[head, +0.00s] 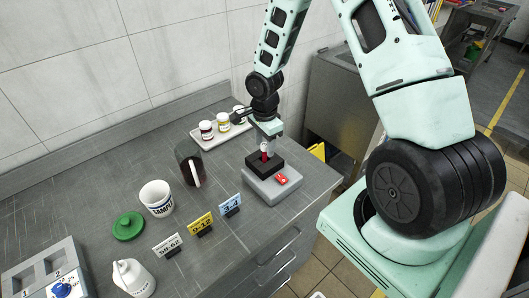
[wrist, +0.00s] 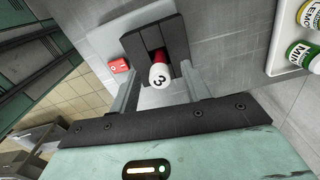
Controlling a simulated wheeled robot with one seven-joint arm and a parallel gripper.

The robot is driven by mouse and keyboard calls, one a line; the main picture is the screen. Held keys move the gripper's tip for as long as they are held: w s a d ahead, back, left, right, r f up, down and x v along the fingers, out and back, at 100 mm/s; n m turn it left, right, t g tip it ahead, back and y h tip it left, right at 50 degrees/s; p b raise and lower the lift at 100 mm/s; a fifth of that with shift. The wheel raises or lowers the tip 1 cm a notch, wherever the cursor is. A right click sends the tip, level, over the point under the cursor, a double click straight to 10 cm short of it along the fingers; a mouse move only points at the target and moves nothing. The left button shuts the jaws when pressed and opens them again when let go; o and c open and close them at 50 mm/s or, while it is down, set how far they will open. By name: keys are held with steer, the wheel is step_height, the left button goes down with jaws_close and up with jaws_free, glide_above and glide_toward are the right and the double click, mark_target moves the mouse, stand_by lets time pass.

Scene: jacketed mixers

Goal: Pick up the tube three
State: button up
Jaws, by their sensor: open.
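Tube three (wrist: 159,74) is a small tube with a white cap marked 3 and a red body. It stands in a dark block in the wrist view, and its red body (head: 265,153) shows in the head view. The dark block (head: 259,169) sits on a grey base (head: 272,188). My gripper (wrist: 160,90) is open, with one finger on either side of the tube and a gap on each side. In the head view my gripper (head: 267,143) is right above the block and partly covers the tube.
A red button (head: 281,179) is on the grey base beside the block. A tray (head: 203,141) with several small jars stands behind, near the wall. A dark jug (head: 188,160), a white cup (head: 156,198), a green lid (head: 128,226) and number cards (head: 201,224) stand to the left.

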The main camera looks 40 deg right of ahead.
steer(key=shift+f+p, duration=0.4)
steer(key=shift+f, duration=1.15)
jaws_close()
steer(key=shift+r, duration=0.1)
step_height(320, 180, up, 9)
steer(key=shift+r+b, duration=0.2)
steer(key=shift+b, duration=1.05)
steer(key=shift+r+p, duration=1.55)
steer(key=shift+r, duration=0.95)
